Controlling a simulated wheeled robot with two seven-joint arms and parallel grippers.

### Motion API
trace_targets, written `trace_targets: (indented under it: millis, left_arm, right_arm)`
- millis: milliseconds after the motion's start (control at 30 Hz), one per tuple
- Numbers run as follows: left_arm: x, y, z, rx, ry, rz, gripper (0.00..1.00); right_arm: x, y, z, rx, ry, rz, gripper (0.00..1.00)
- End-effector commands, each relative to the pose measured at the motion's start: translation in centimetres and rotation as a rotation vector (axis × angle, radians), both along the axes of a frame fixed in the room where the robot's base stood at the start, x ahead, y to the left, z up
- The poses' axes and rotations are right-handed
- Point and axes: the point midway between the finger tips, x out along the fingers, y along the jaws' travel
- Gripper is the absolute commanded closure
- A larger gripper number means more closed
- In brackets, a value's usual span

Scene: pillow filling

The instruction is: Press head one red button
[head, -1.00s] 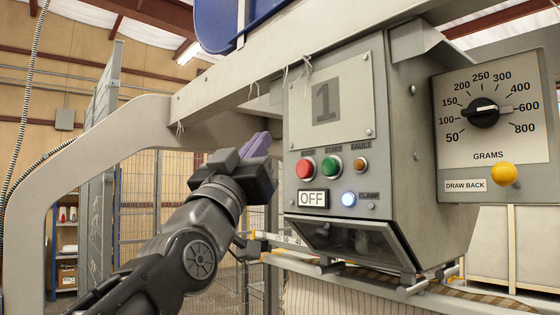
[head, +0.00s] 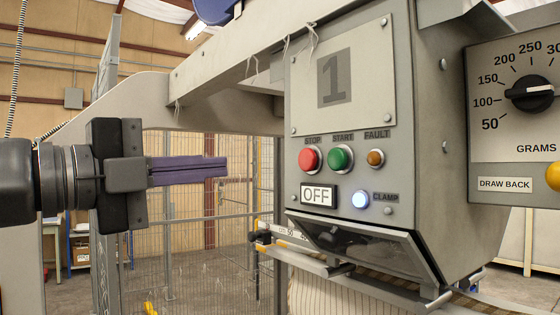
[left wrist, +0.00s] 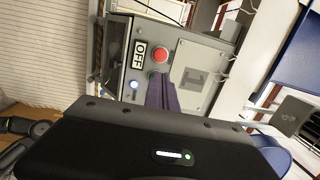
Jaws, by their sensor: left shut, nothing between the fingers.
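The head one panel, marked with a large 1, carries the red STOP button (head: 309,160). To its right are the green START button (head: 340,158) and the small orange FAULT light (head: 376,158). My left gripper (head: 226,167) is shut and empty, left of the panel, with its purple fingers pointing right at about the red button's height. In the head view a gap shows between the fingertips and the button. In the left wrist view the red button (left wrist: 159,55) lies just beyond the fingertips (left wrist: 160,78), and the green button is hidden. My right gripper is not in view.
Below the buttons are the OFF label (head: 318,195) and a lit CLAMP light (head: 361,200). A black dial (head: 530,93) in grams sits on the right. A tilted dark window (head: 365,243) is under the panel. A wire fence (head: 205,260) stands behind.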

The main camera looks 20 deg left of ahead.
Motion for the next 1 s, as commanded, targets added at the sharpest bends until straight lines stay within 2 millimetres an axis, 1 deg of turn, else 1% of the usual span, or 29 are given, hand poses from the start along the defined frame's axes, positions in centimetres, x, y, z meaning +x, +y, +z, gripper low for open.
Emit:
trace_targets:
  millis: [367, 567, 667, 767, 1000]
  left_arm:
    - [0.1, 0.0, 0.0, 0.021, -0.013, 0.004, 1.0]
    - [0.7, -0.5, 0.1, 0.02, -0.011, 0.002, 1.0]
    - [1.6, -1.0, 0.3, 0.018, -0.01, 0.003, 1.0]
    - [2.9, -1.9, 0.5, 0.02, -0.01, 0.003, 1.0]
    - [6.9, -4.6, 0.9, 0.02, -0.008, 0.003, 1.0]
  right_arm:
    - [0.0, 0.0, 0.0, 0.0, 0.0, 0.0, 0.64]
    - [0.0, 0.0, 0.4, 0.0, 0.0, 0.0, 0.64]
    - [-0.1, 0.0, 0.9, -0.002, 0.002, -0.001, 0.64]
    - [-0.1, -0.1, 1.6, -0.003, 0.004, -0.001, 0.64]
    - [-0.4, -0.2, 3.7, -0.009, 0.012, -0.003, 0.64]
